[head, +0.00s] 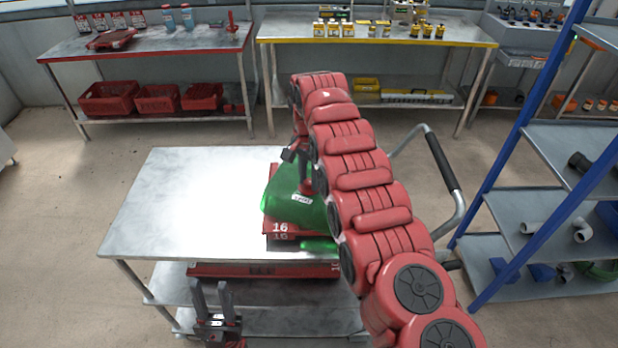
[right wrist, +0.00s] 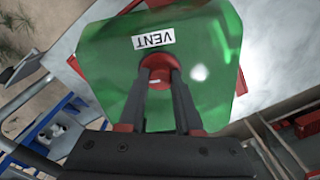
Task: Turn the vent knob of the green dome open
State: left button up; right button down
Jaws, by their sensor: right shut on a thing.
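The green dome (head: 285,208) sits on a red tray (head: 281,229) marked 16 on the metal cart. In the right wrist view the dome (right wrist: 105,52) fills the upper middle, with a white VENT label (right wrist: 154,39). The red vent knob (right wrist: 160,64) is between the fingertips of my right gripper (right wrist: 160,78), which is shut on it. In the head view my right arm hides the dome's right side and much of the knob. My left gripper (head: 212,292) is low in front of the cart, fingers apart and empty, away from the dome.
The cart top (head: 180,205) is bare left of the dome. Another red tray (head: 235,270) lies on its lower shelf. A blue-framed shelf (head: 540,155) with pipe parts stands at right. A red-edged table (head: 150,45) and a yellow-edged table (head: 450,38) stand behind.

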aim_at(309, 181)
jog(key=c, duration=0.6)
grip_release()
jog(key=shift+r+p, duration=0.3)
jog(key=shift+r, duration=0.2)
notch_tip(309, 181, up, 16)
jog(key=p, duration=1.5)
jog(key=shift+r+p, duration=0.15)
jog(key=shift+p, duration=0.2)
